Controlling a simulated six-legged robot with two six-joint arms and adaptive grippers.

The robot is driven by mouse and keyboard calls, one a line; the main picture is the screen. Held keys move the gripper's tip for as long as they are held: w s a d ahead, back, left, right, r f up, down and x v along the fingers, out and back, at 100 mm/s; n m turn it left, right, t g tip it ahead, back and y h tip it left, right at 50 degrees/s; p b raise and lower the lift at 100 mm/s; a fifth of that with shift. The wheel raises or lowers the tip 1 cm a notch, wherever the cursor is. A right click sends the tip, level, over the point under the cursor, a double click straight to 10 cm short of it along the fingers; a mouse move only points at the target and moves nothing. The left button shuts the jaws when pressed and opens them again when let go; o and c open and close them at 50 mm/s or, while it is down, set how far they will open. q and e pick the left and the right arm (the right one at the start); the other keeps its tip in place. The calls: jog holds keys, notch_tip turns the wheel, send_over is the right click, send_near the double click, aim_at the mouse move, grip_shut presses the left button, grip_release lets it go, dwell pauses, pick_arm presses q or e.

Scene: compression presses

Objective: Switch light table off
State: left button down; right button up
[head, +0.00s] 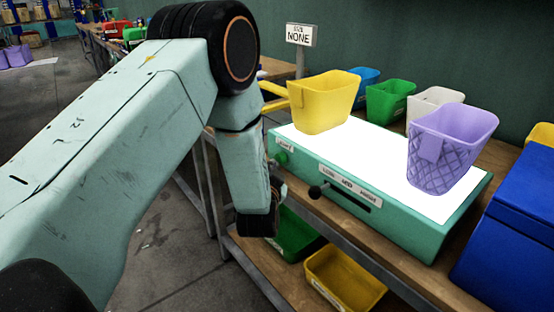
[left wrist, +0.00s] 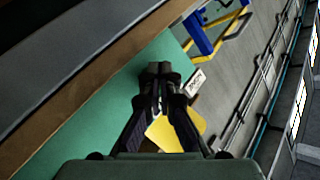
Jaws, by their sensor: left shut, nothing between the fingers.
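The light table (head: 352,150) is a teal box with a bright white, lit top. A green knob or button (head: 282,158) sits at the left end of its front face, under a small label. To its right a black-knobbed lever (head: 316,191) stands at the left end of a slot, under a label strip reading low, med, high. My left gripper (head: 275,182) is just left of and in front of this face, mostly hidden by my wrist. In the left wrist view its fingers (left wrist: 160,70) are shut and empty. Contact with the controls cannot be told. My right gripper is not in view.
A yellow bin (head: 322,103) and a purple bin (head: 455,140) stand on the lit top. Green (head: 388,102), blue and white bins stand behind. A sign (head: 300,35) reads NONE. A blue container (head: 515,235) is at right. Green and yellow bins (head: 345,280) sit on the lower shelf.

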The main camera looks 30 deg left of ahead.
pick_arm(q)
jog(key=shift+w, duration=0.15)
dwell(0.5)
jog(key=shift+w+d, duration=0.2)
jog(key=shift+w, duration=0.1)
jog(key=shift+s+a, duration=0.1)
jog(key=shift+s, duration=0.05)
jog(key=shift+s+a+p, duration=0.1)
jog(key=shift+s+p, duration=0.15)
jog(key=shift+p, duration=0.1)
jog(key=s+a+p, duration=0.2)
jog(key=s+p, duration=0.1)
jog(key=s, duration=0.2)
jog(key=shift+s+a, duration=0.15)
jog(key=shift+s, duration=0.2)
dwell(0.4)
